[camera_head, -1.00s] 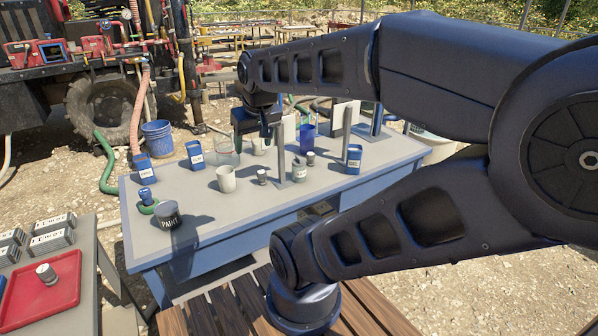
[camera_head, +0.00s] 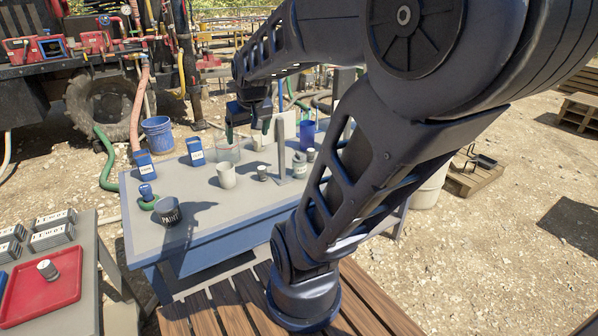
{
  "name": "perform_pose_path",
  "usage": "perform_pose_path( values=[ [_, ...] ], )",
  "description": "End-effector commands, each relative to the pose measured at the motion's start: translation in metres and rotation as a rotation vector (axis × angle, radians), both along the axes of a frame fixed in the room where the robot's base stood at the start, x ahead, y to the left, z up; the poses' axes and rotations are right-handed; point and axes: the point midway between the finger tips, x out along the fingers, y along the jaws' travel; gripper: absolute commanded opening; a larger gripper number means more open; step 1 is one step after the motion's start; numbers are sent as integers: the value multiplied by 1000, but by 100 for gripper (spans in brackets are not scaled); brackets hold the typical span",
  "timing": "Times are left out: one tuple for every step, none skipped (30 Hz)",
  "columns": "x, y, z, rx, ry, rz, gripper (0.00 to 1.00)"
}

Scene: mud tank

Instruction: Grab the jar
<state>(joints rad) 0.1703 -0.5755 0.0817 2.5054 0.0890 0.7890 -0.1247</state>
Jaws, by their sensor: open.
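My gripper (camera_head: 248,128) hangs over the back of the grey-topped table (camera_head: 190,228), its fingers apart and pointing down, with nothing seen between them. A clear glass jar-like vessel (camera_head: 227,152) stands on the table below and slightly left of the gripper. A small whitish jar with a dark label (camera_head: 300,167) stands upright right of the gripper, beside a grey post (camera_head: 281,150). I cannot tell which of these is the task's jar. A pale cup (camera_head: 258,143) stands below the gripper, and a larger pale mug (camera_head: 226,175) nearer the front.
A dark paint can (camera_head: 168,211) and a blue lidded item (camera_head: 147,196) stand at the front left. Blue boxes (camera_head: 195,152) line the back left. A blue cup (camera_head: 307,133) and an upright pale panel (camera_head: 284,128) are near the gripper. My arm covers the table's right part.

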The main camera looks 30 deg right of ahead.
Motion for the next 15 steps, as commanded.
perform_pose_path(
  values=[
    [13,-6,-6,-1,3,-9,85],
    [20,-9,-9,-1,0,-13,85],
    [30,-13,-13,-1,-3,-17,85],
    [38,-16,-16,-2,-7,-20,85],
    [45,-20,-20,-2,-9,-24,85],
    [54,-25,-25,-2,-13,-29,85],
    [61,-29,-28,-3,-16,-31,85],
    [68,-33,-32,-2,-18,-37,85],
    [77,-40,-38,-2,-22,-43,85],
    [83,-44,-42,-2,-26,-47,85],
    [90,-49,-46,-1,-29,-52,85],
    [98,-56,-52,-1,-33,-59,85],
    [104,-62,-56,-1,-37,-64,85],
    [110,-67,-61,-1,-39,-70,85],
    [117,-75,-67,-1,-44,-77,85]
  ],
)
